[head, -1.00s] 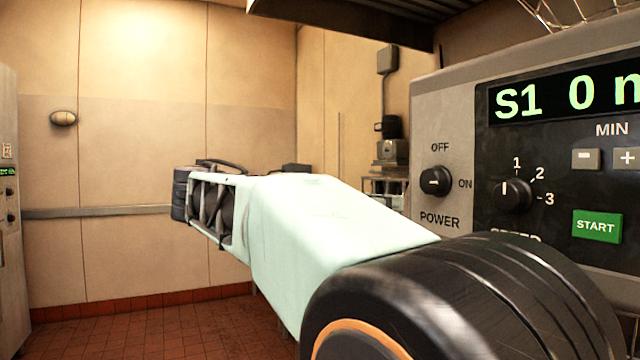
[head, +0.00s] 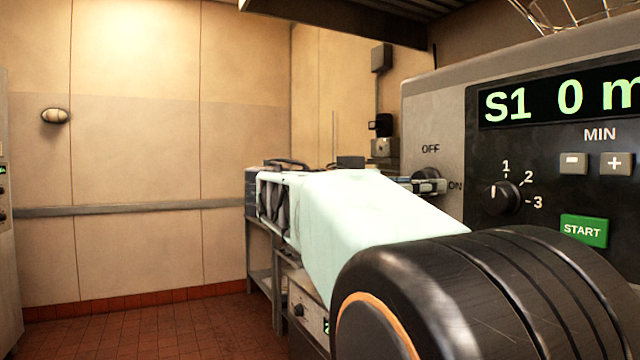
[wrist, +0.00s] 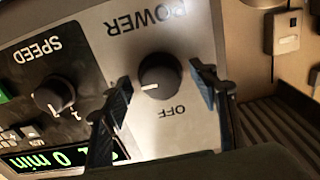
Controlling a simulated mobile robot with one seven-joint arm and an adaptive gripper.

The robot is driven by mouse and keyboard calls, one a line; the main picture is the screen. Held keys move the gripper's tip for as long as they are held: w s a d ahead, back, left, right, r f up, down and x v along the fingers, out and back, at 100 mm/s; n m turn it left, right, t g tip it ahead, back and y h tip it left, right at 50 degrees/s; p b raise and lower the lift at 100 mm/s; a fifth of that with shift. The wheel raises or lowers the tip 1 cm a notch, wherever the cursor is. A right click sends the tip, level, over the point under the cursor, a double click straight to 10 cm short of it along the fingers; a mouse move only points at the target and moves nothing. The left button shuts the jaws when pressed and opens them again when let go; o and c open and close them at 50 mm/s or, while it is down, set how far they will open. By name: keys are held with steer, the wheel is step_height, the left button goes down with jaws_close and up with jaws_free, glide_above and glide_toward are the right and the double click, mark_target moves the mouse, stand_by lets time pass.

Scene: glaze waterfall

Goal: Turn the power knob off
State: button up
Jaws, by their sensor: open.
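The power knob (wrist: 160,75) is dark and round on a light grey panel, seen upside down in the wrist view. Its white mark points left, away from the OFF label and towards the ON side, where my left-hand finger covers the panel. My gripper (wrist: 161,86) is open, with one finger on each side of the knob. Small gaps show between the knob and both fingers. In the head view, a fingertip of my gripper (head: 430,184) is at the panel and covers the lower part of the power knob (head: 431,173). The OFF and ON labels show there.
The speed knob (head: 501,197) sits to the right of the power knob, with the green START button (head: 583,230) and the lit display (head: 560,102) beyond. A metal shelf unit (head: 262,275) stands at the wall behind my arm. The floor at left is clear.

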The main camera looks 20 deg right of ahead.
steer(key=shift+c, duration=0.2)
steer(key=c, duration=1.1)
steer(key=shift+s+r+n+p, duration=0.1)
steer(key=shift+n+p, duration=0.75)
steer(key=shift+n, duration=3.65)
steer(key=shift+s+r+n+p, duration=0.1)
steer(key=shift+n+p, duration=0.75)
steer(key=shift+n, duration=3.65)
